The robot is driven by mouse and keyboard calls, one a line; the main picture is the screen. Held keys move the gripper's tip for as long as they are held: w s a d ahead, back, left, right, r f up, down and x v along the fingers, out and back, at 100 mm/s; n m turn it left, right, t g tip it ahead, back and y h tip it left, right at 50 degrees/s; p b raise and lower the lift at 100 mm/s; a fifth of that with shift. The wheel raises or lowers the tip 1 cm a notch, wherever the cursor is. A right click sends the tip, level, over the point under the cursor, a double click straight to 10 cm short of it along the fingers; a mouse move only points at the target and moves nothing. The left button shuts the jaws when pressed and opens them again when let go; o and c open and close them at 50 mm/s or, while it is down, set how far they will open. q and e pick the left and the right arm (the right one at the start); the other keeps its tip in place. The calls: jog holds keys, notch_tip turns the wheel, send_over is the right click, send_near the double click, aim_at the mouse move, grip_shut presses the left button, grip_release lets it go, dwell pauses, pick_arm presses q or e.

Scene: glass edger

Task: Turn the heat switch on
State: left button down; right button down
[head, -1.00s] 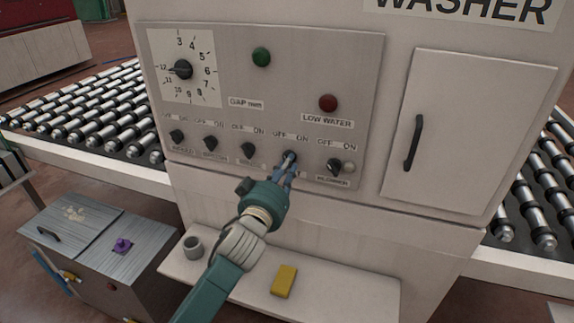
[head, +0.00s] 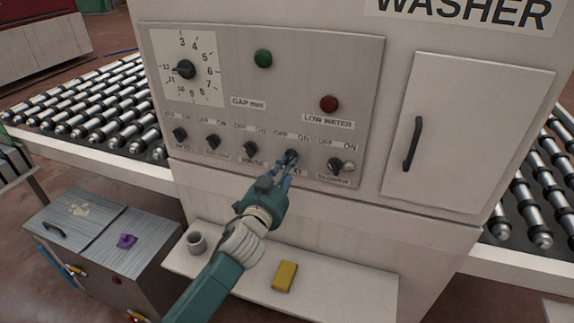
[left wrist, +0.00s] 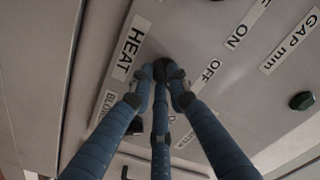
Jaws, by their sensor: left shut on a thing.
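The heat switch (head: 292,155) is a dark knob on the washer's control panel, fourth in the row of switches, below an OFF and ON label. My left gripper (head: 288,162) comes up from below with its fingers closed around this knob. In the left wrist view the left gripper (left wrist: 165,85) has its blue fingertips on the dark heat switch (left wrist: 169,68), beside the HEAT label (left wrist: 130,47). The fingers cover much of the knob, so I cannot tell which way it points. The right gripper is not in view.
The blower switch (head: 335,167) is just right of the left gripper, and another switch (head: 250,149) is to its left. Below, a ledge (head: 345,283) holds a yellow block (head: 285,277) and a grey cup (head: 195,243). A cabinet door handle (head: 412,144) sticks out at the right.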

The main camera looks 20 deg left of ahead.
pick_arm(q)
jog(key=shift+m, duration=0.5)
jog(key=c, duration=1.7)
grip_release()
jog(key=shift+o, duration=0.2)
jog(key=shift+s, duration=0.3)
jog(key=s, duration=1.1)
jog(key=shift+s+a, duration=0.2)
jog(key=shift+a, duration=0.05)
